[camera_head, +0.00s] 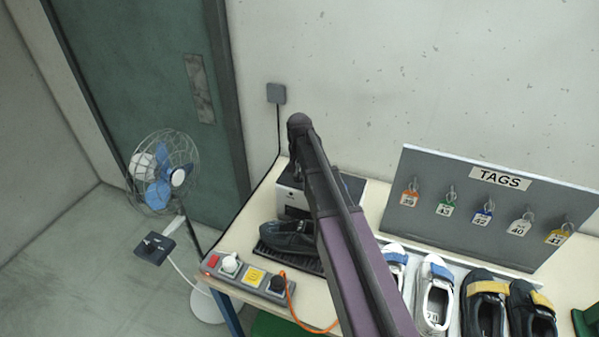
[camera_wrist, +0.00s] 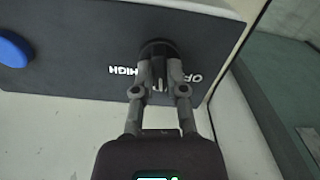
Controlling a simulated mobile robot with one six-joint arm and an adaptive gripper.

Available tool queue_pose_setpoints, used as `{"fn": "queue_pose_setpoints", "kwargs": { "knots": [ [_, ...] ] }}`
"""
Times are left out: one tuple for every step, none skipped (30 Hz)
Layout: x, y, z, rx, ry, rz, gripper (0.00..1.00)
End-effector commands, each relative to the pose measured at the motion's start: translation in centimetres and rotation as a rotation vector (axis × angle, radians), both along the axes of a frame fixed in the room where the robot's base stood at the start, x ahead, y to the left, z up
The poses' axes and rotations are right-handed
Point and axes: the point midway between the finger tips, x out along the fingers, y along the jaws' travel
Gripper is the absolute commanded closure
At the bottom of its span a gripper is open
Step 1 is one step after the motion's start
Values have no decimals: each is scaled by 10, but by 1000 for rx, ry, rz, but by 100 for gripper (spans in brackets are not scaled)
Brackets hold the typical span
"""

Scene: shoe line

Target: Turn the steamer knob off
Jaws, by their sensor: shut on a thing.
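The steamer (camera_head: 350,186) is a box with a dark top and pale sides, at the back of the bench and partly behind my arm. In the wrist view its dark top panel (camera_wrist: 75,62) carries upside-down HIGH and OFF lettering. A round black knob (camera_wrist: 157,46) stands on that panel between the two words. My gripper (camera_wrist: 159,88) is shut on the knob, one finger on each side. The fingers hide much of the knob, and I cannot tell its exact setting. In the head view my gripper (camera_head: 296,170) is at the steamer's top.
A blue round part (camera_wrist: 14,48) sits on the panel's left. A dark shoe (camera_head: 287,236) lies before the steamer. A power strip (camera_head: 245,275) with an orange cord is at the bench's front left. More shoes (camera_head: 435,290) and a tags board (camera_head: 480,215) stand right. A fan (camera_head: 160,175) is left.

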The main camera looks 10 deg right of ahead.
Motion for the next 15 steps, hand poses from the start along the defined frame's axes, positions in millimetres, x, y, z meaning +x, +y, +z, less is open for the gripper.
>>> {"fn": "queue_pose_setpoints", "kwargs": {
  "knots": [
    [-1,0,0,-1,3,43,100],
    [-1,0,0,-1,3,72,100],
    [-1,0,0,-1,3,110,100],
    [-1,0,0,-1,3,138,100],
    [-1,0,0,-1,3,167,100],
    [-2,0,0,-1,3,205,100],
    [-2,0,0,-1,3,233,100],
    [-2,0,0,-1,3,262,100],
    [-2,0,0,-1,3,300,100],
    [-2,0,0,-1,3,328,100],
    [-2,0,0,-1,3,357,100],
    [-2,0,0,-1,3,395,100],
    [-2,0,0,-1,3,423,100],
    [-2,0,0,-1,4,452,100],
    [-2,0,0,-1,4,489,100]
  ]
}}
